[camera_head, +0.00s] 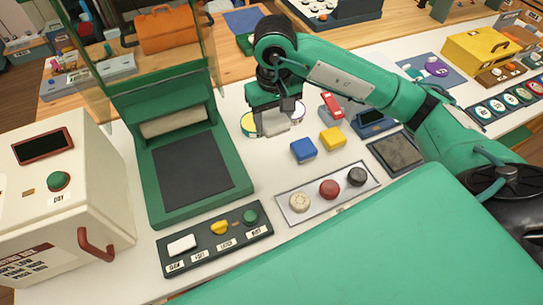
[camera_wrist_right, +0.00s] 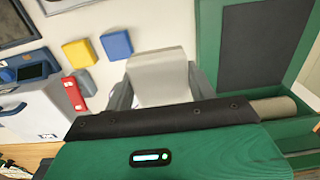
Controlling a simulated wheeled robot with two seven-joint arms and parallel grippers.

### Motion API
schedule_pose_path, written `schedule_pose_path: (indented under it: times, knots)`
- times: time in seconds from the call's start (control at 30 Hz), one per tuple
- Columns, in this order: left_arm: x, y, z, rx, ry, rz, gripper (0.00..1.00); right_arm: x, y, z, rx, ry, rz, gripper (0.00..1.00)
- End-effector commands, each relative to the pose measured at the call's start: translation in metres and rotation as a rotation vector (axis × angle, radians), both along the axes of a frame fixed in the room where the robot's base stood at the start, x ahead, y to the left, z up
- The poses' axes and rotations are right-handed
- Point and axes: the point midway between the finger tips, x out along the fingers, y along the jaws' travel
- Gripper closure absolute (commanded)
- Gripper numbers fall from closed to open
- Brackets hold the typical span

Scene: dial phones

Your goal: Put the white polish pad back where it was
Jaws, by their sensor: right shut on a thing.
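My right gripper (camera_head: 277,121) hangs over the white table, right of the green press, and is shut on the white polish pad (camera_head: 272,126). In the right wrist view the pad (camera_wrist_right: 158,75) is a pale block between the two grey fingers (camera_wrist_right: 156,92). A blue pad (camera_head: 303,151) and a yellow pad (camera_head: 332,138) lie on the table to the right of the gripper; the wrist view also shows the blue pad (camera_wrist_right: 117,45) and yellow pad (camera_wrist_right: 79,52). I cannot tell how high the white pad is. My left gripper is not in view.
The green press (camera_head: 157,190) with a dark plate and pale roller stands at left. A panel with three knobs (camera_head: 329,190) and a dark button strip (camera_head: 216,239) lie in front. A red-topped item (camera_head: 332,106) is behind the yellow pad. Round discs (camera_head: 248,124) partly show behind the gripper.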

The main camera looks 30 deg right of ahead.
Motion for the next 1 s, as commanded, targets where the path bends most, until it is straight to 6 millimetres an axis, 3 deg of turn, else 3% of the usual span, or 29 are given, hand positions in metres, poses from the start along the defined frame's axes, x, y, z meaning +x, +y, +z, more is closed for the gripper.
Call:
schedule_pose_path:
  times: [0.5, 0.83, 1.0]
  knots:
    - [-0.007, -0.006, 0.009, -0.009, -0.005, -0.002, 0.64, -0.001, 0.000, -0.107, 0.000, 0.005, -0.002, 0.65]
    - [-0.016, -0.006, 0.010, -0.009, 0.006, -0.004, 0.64, -0.001, 0.000, -0.135, 0.000, 0.002, 0.000, 0.65]
    - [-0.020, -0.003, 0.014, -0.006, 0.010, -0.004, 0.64, -0.001, 0.000, -0.160, 0.001, 0.003, 0.000, 0.65]
